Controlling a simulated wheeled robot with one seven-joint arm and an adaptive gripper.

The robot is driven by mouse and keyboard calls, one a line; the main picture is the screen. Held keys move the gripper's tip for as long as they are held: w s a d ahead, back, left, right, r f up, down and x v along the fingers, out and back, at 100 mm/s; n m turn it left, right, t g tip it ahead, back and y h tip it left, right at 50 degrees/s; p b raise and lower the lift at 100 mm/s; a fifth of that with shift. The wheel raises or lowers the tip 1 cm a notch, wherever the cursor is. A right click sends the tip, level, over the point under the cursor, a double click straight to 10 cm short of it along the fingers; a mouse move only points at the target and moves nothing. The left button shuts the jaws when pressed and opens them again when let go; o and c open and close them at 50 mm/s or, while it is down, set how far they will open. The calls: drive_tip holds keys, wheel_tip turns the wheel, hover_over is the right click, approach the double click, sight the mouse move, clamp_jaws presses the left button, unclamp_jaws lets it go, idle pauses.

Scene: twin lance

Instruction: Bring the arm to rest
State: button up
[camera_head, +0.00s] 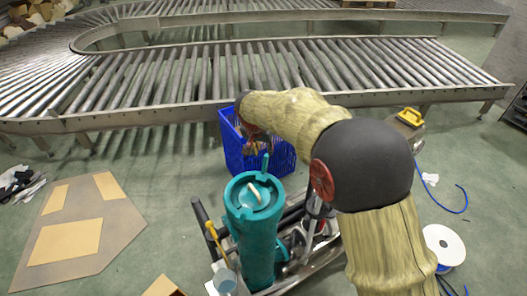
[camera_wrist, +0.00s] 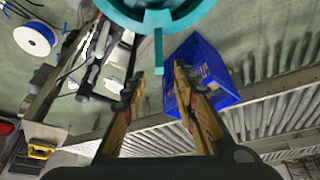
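My arm (camera_head: 370,165) reaches from the lower right and bends left over the floor. My gripper (camera_wrist: 160,72) shows in the wrist view with its two yellow and black fingers apart and nothing held between them. In the head view the gripper is small and partly hidden by my wrist, above the blue crate's near side. A teal cylinder (camera_head: 258,230) stands upright just in front of it. Its teal rim (camera_wrist: 180,17) and a thin teal upright piece (camera_wrist: 158,52) show in the wrist view, near the fingertips; no contact is visible.
A blue crate (camera_head: 237,156) stands behind the cylinder, by the roller conveyor (camera_head: 190,80). A white spool (camera_head: 444,246) and blue cable lie at right. Flat cardboard (camera_head: 75,245) lies at left. A yellow-handled thing (camera_head: 410,117) is near the conveyor.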

idle(0.4)
drive_tip(key=s+d+f+n+g, duration=0.1)
drive_tip(key=s+d+n, duration=0.1)
drive_tip(key=s, duration=0.3)
drive_tip(key=s+d+f+n+g, duration=0.1)
drive_tip(key=s+f+n, duration=0.1)
drive_tip(key=s, duration=0.3)
drive_tip(key=s+d+r+t, duration=0.1)
drive_tip(key=s+d+r, duration=0.4)
drive_tip(key=s, duration=0.4)
drive_tip(key=s+d+r+t, duration=0.1)
drive_tip(key=s+d+r, duration=0.4)
drive_tip(key=s+d, duration=0.3)
drive_tip(key=s+d+r+t+y+b, duration=0.1)
drive_tip(key=s+d+r, duration=0.4)
drive_tip(key=s, duration=0.7)
drive_tip(key=shift+d+r+m, duration=0.3)
drive_tip(key=shift+d+m, duration=0.1)
drive_tip(key=shift+d, duration=0.3)
